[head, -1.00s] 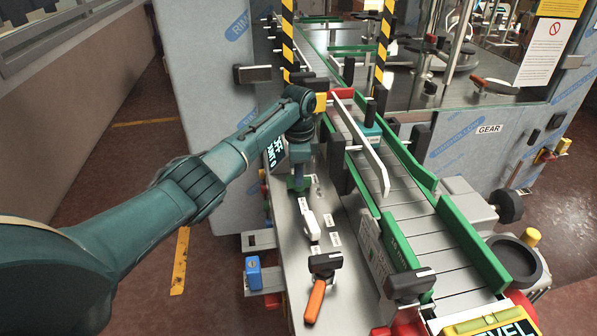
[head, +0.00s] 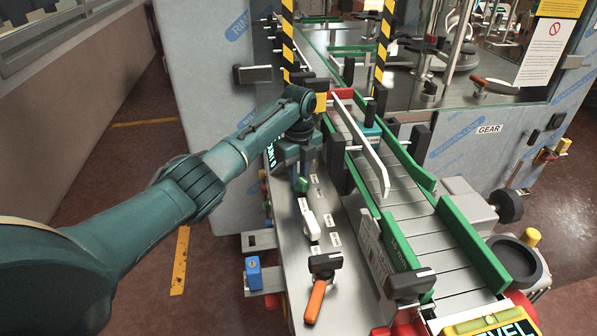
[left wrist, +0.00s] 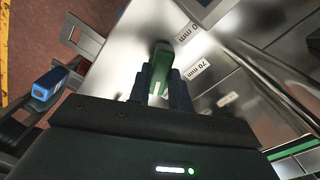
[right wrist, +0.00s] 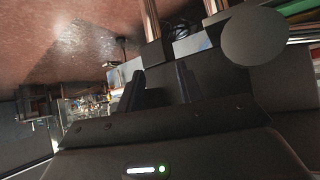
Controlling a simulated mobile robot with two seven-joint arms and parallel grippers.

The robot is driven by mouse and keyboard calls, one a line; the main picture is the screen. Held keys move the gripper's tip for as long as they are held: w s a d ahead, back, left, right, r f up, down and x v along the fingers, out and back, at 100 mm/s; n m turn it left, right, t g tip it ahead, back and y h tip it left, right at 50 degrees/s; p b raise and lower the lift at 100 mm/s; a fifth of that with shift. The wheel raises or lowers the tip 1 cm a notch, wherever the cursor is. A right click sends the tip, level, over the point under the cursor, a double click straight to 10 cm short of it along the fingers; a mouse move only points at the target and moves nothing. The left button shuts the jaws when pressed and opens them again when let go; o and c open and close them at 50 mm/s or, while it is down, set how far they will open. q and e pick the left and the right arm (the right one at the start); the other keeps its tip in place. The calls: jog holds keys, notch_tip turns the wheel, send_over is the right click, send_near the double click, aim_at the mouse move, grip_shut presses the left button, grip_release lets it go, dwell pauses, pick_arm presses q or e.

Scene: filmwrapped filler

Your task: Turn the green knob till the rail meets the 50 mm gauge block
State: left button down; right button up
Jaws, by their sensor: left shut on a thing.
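The green knob (left wrist: 161,62) sits between the fingers of my left gripper (left wrist: 158,84), which is shut on it. In the head view the knob (head: 302,185) shows just below my left gripper (head: 303,168) on the metal side panel. A long white rail (head: 362,142) runs along the left side of the conveyor. A teal block (head: 371,132), possibly the gauge block, stands on the belt by the rail; its marking is unreadable and I cannot tell whether they touch. My right gripper (right wrist: 160,84) is open and empty in the right wrist view.
The conveyor (head: 425,235) has green side rails. A white handle (head: 311,225) and an orange-handled lever (head: 315,300) sit on the panel nearer me. A label reading 70 mm (left wrist: 200,70) is beside the knob. A blue padlock-like part (head: 253,273) is at the panel's left.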

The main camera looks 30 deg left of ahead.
aim_at(299, 176)
pick_arm(q)
jog(key=m, duration=0.5)
jog(key=shift+w+r, duration=0.1)
jog(key=shift+r, duration=0.05)
jog(key=shift+m, duration=0.3)
dwell(0.3)
jog(key=c, duration=1.3)
grip_release()
jog(key=shift+r+b, duration=0.9)
jog(key=shift+r, duration=5.6)
pick_arm(e)
jog(key=shift+a+f, duration=0.1)
jog(key=shift+f, duration=0.2)
